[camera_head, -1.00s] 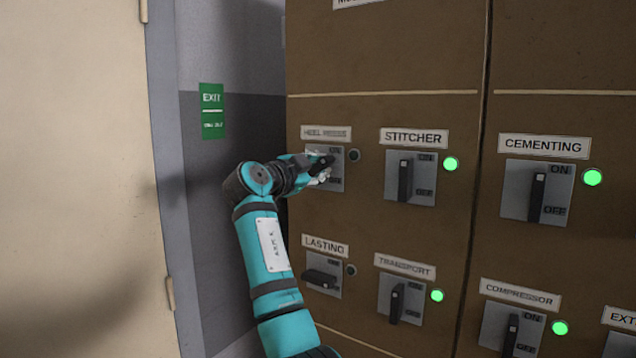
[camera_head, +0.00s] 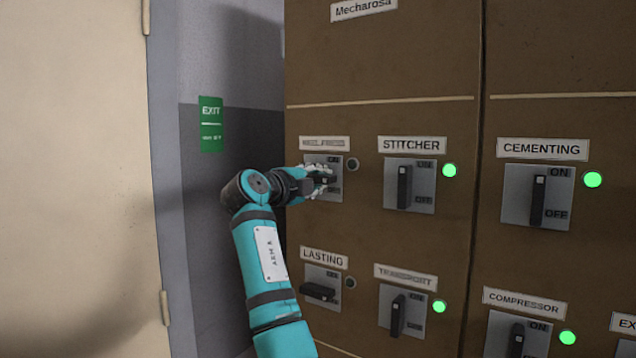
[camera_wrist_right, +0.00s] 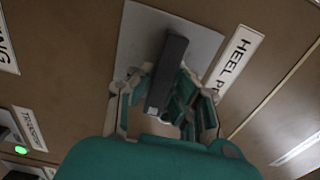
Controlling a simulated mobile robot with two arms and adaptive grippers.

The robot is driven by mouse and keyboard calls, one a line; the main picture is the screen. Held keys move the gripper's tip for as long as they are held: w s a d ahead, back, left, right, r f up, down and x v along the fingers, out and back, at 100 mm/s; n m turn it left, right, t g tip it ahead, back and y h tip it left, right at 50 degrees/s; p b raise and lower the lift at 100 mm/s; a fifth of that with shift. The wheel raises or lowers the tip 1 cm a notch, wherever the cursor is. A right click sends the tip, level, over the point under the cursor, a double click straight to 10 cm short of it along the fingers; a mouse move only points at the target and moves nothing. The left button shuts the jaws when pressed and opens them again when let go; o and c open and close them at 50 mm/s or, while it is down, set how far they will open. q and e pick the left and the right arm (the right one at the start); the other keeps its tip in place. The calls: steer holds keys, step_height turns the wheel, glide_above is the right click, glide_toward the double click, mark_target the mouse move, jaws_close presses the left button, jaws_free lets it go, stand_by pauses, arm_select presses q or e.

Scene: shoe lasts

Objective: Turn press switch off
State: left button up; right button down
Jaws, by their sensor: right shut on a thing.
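The heel press switch has a grey plate (camera_head: 335,163) under a label whose wording is blurred in the head view; it reads "HEEL P…" in the right wrist view (camera_wrist_right: 236,62). My right gripper (camera_head: 319,181) is at this plate, its fingers on both sides of the black handle (camera_wrist_right: 167,75) and shut on it. The handle lies roughly parallel to the label's long edge, so about sideways on the plate. The lamp (camera_head: 353,164) beside this switch is dark. The gripper hides part of the plate and handle in the head view. My left gripper is not in view.
The stitcher switch (camera_head: 405,186) and cementing switch (camera_head: 538,195) stand to the right with upright handles and green lamps. Below are the lasting switch (camera_head: 318,291), handle sideways and lamp dark, and the transport switch (camera_head: 398,315), lamp green. A green exit sign (camera_head: 211,124) hangs at left.

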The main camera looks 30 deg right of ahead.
steer(key=shift+f, duration=0.35)
steer(key=c, duration=1.6)
jaws_free()
steer(key=shift+a, duration=0.1)
steer(key=o, duration=0.4)
steer(key=shift+r, duration=0.25)
steer(key=shift+c, duration=0.2)
steer(key=shift+a, duration=0.1)
steer(key=v, duration=1.2)
steer(key=shift+f, duration=0.1)
